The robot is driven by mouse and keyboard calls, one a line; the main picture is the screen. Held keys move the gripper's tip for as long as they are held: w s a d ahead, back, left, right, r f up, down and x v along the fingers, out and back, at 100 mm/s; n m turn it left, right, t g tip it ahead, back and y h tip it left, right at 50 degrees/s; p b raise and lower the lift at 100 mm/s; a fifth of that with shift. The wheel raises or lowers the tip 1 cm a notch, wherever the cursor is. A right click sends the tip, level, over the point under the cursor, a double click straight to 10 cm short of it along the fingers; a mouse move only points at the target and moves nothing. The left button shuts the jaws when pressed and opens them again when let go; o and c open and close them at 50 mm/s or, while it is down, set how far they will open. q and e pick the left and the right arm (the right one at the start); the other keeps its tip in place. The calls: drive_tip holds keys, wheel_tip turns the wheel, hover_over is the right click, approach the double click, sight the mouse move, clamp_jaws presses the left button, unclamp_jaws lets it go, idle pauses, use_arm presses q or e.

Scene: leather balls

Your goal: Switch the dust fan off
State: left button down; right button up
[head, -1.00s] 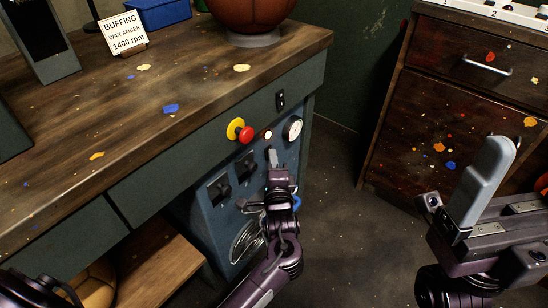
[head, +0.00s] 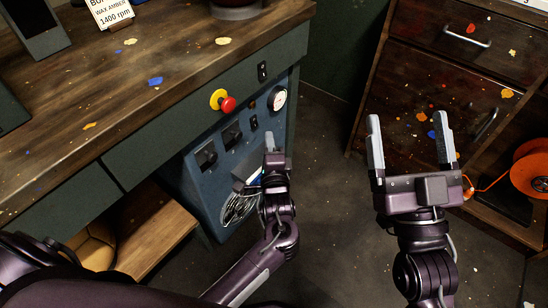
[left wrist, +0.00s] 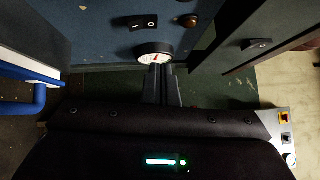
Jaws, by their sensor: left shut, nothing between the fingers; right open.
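The blue control panel (head: 215,190) sits under the bench. A small black rocker switch (head: 253,123) is on it, below a small round lamp (head: 252,105) that looks dark. The rocker (left wrist: 143,23) and the brown, unlit lamp (left wrist: 190,20) also show in the left wrist view. A round white gauge (head: 277,98) is to their right. No readable label ties a switch to the dust fan. My left gripper (head: 270,145) is shut and empty, just below the rocker in the picture and apparently clear of the panel. My right gripper (head: 407,120) is open and empty, before the cabinet.
A red knob on a yellow base (head: 222,101) and another black switch (head: 262,72) are on the bench apron. Two black panel fittings (head: 206,156) are left of the rocker. A wooden cabinet (head: 425,80) and an orange reel (head: 532,170) are at right. Floor between is clear.

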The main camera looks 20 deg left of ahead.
use_arm(q)
drive_tip(key=p+v, duration=0.2)
drive_tip(key=v, duration=0.4)
drive_tip(key=shift+s+d+r, duration=0.25)
drive_tip(key=shift+s+r, duration=0.1)
drive_tip(key=shift+r, duration=0.2)
use_arm(e)
wheel_tip(320, 180, down, 16)
drive_tip(key=a+g+h, duration=0.1)
drive_tip(key=g+h, duration=0.2)
drive_tip(key=g, duration=0.5)
drive_tip(key=shift+w+a, duration=0.15)
drive_tip(key=shift+w, duration=0.2)
